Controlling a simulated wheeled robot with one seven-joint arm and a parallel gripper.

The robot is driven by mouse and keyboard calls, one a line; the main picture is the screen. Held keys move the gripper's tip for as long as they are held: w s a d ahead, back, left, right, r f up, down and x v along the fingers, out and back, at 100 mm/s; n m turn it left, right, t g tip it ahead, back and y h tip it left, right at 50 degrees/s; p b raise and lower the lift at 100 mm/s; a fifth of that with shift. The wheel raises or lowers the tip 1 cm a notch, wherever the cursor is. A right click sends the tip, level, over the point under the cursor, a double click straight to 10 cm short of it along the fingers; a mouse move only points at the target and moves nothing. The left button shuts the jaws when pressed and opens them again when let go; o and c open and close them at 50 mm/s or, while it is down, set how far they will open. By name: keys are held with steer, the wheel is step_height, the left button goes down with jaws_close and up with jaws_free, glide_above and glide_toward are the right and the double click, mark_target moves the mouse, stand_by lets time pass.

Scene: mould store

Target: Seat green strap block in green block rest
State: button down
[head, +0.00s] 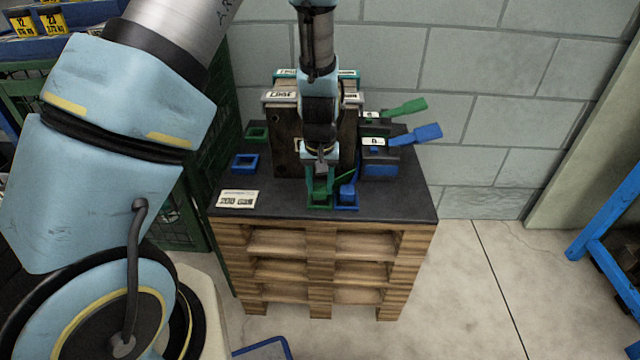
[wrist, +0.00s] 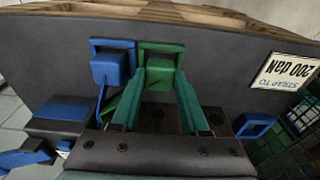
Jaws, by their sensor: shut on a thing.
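The green strap block (wrist: 160,66) is between my gripper's fingertips (wrist: 163,76) in the wrist view, and my gripper is shut on it. In the head view my gripper (head: 320,170) points down near the table's front edge. The block is at a green square frame (wrist: 160,46), likely the green block rest, which also shows in the head view (head: 319,205). I cannot tell whether the block is fully down in it. A thin green strap (wrist: 122,101) runs from beside the block. Another green square frame (head: 256,132), empty, lies at the back left of the table.
A blue block (head: 347,192) stands in a blue frame (head: 346,208) right beside the green one. An empty blue frame (head: 244,162) and a label (head: 238,199) lie left. Green (head: 405,107) and blue (head: 415,133) levers jut out right. A dark mould (head: 285,130) stands behind my gripper.

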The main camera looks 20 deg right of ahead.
steer(key=shift+c, duration=1.7)
jaws_free()
step_height(320, 180, up, 11)
steer(key=s+p, duration=0.1)
steer(key=s+a+r+n+p, duration=0.1)
steer(key=a+r+p, duration=0.3)
steer(key=a, duration=0.6)
steer(key=a+r+n+p, duration=0.1)
steer(key=a+r+p, duration=0.2)
steer(key=a+r, duration=0.5)
steer(key=s+a+r+n+p, duration=0.1)
steer(key=a+r+p, duration=0.3)
steer(key=a+r, duration=0.3)
steer(key=a, duration=0.5)
steer(key=shift+s+n+p, duration=0.3)
steer(key=shift+n+p, duration=0.05)
steer(key=shift+n, duration=0.05)
